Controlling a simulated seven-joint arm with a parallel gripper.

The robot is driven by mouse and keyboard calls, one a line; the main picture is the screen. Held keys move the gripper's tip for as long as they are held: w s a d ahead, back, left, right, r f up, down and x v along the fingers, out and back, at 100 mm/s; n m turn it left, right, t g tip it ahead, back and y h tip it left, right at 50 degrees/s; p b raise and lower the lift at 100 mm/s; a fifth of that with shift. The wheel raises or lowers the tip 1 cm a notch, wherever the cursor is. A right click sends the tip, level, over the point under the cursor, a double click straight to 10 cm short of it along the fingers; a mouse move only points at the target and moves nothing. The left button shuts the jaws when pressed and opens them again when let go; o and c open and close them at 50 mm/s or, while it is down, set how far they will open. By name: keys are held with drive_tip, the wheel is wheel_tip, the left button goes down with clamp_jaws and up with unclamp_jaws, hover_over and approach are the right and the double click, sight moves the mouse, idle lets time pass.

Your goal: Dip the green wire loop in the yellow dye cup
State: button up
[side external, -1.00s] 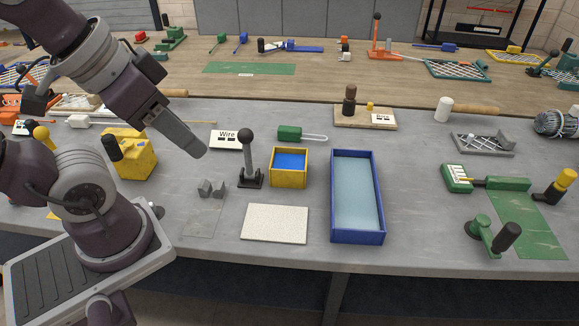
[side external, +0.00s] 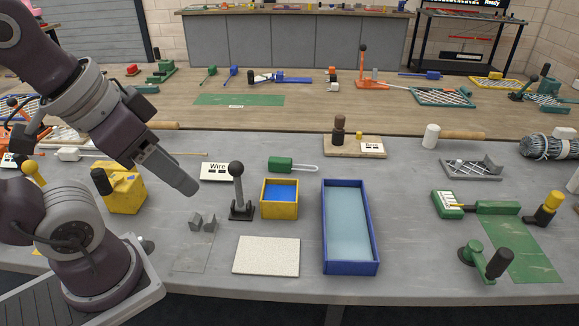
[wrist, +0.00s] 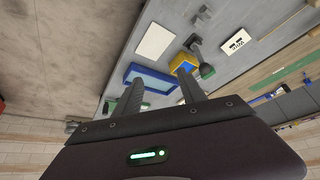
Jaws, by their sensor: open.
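The green wire loop (side external: 282,164) lies on the grey bench behind the yellow cup, its green handle to the left and its thin pale loop to the right. The yellow dye cup (side external: 279,212) is a square yellow box with blue liquid inside; it also shows in the wrist view (wrist: 178,63). My gripper (side external: 193,190) is above the bench, left of the cup and apart from both. In the wrist view my gripper (wrist: 161,82) has its two fingers spread with nothing between them.
A black-knobbed lever (side external: 239,190) stands just left of the cup. A blue tray (side external: 327,245) of pale liquid stands to its right, and a speckled white pad (side external: 266,256) lies in front. A "Wire" label (side external: 217,172) lies near my gripper.

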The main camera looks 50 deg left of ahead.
drive_tip(key=w+a+r+m+g, duration=0.1)
drive_tip(key=w+r, duration=0.2)
drive_tip(key=w, duration=0.4)
drive_tip(key=m+g, duration=0.5)
drive_tip(key=m, duration=0.4)
hover_over(282, 159)
drive_tip(key=f, duration=2.2)
drive_tip(key=shift+w+a+f, duration=0.15)
drive_tip(key=shift+w+f, duration=0.2)
drive_tip(key=shift+w, duration=0.05)
drive_tip(key=f, duration=0.6)
drive_tip(key=shift+s+d+f, duration=0.2)
drive_tip(key=shift+s+f, duration=0.05)
drive_tip(key=shift+s, duration=0.15)
clamp_jaws()
